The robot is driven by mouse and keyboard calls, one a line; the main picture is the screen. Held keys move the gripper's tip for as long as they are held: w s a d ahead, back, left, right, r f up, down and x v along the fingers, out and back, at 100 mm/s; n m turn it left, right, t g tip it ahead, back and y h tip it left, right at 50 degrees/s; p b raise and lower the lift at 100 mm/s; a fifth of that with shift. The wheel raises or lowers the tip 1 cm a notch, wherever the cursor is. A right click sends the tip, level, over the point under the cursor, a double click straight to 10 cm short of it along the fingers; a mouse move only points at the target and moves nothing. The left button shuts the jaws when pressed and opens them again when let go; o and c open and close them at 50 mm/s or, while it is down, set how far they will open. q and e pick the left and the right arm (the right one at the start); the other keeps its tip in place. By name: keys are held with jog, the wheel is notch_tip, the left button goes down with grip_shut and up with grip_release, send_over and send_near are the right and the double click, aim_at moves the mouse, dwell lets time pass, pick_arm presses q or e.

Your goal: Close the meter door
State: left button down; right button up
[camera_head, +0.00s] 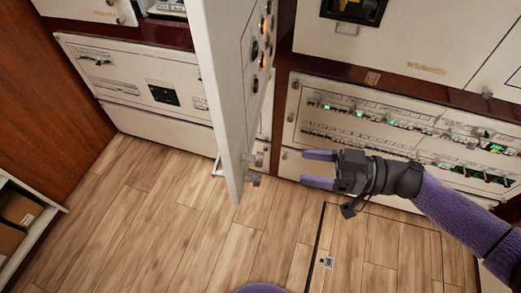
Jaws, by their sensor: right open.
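The meter door (228,90) is a white panel that stands swung out from the cabinet front, seen nearly edge-on in the head view. Its right-hand face carries round dials and knobs, and metal latch fittings (251,163) sit near its lower edge. My right gripper (304,168) is open and empty, its two purple fingers pointing left toward the door's lower corner. The fingertips are to the right of the fittings and look apart from them. My left gripper is not in view.
A breaker panel (400,128) with rows of switches and green lights is behind my right arm. White cabinets (140,75) line the wall left of the door. A shelf with boxes (18,212) stands at far left. The wooden floor (150,215) is clear.

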aim_at(263, 159)
jog(key=a, duration=0.3)
jog(key=w+a, duration=0.1)
jog(key=a, duration=0.2)
jog(key=w+a, duration=0.1)
jog(key=a, duration=0.2)
jog(key=shift+a+f, duration=0.1)
jog(key=shift+a, duration=0.2)
grip_shut()
dwell(0.4)
dwell(0.4)
